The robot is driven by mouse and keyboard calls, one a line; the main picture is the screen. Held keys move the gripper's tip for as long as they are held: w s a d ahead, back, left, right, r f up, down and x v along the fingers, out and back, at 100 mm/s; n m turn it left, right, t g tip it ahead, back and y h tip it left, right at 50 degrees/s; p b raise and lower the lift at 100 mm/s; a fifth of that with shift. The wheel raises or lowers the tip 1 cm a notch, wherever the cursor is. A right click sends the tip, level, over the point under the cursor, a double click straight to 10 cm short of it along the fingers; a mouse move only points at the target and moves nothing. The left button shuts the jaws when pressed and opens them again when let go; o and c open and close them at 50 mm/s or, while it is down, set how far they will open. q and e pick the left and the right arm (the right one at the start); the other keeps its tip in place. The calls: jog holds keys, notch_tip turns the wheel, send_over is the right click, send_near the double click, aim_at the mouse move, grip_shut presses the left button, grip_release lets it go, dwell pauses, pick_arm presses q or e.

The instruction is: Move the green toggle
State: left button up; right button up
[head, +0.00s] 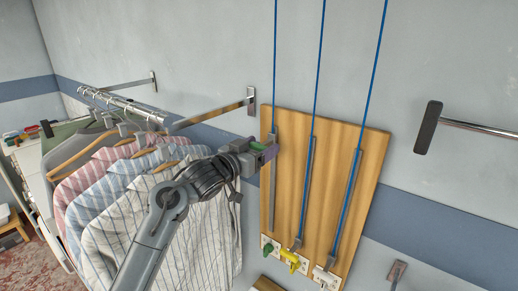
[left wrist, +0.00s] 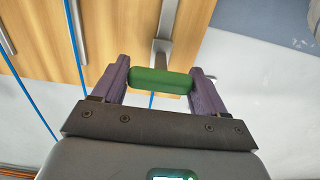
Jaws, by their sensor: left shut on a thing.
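The green toggle (left wrist: 161,80) is a rounded green bar. In the left wrist view it lies crosswise between the two purple fingers of my left gripper (head: 264,150), which is shut on it. In the head view the green toggle (head: 257,145) shows only in part at the gripper. It is at the upper end of the leftmost metal strip (head: 272,195) on the wooden board (head: 348,140). The arm and fingers hide part of it. My right gripper is not in view.
Blue cords (head: 318,60) run up from the board. A green knob (head: 268,246), a yellow piece (head: 293,259) and a white piece (head: 325,277) sit along its lower edge. Striped shirts (head: 205,245) hang close to my arm on the left. A metal bar (head: 480,129) juts out at right.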

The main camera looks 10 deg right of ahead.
pick_arm(q)
jog(key=o, duration=1.4)
jog(key=shift+d+r, duration=0.1)
jog(key=shift+r, duration=0.25)
jog(key=shift+f, duration=0.1)
jog(key=shift+f, duration=0.1)
jog(key=shift+s+a+f+b, duration=0.1)
jog(key=shift+s+a+b, duration=0.2)
jog(key=shift+a+b, duration=0.15)
jog(key=b+v, duration=0.4)
jog(key=v, duration=0.6)
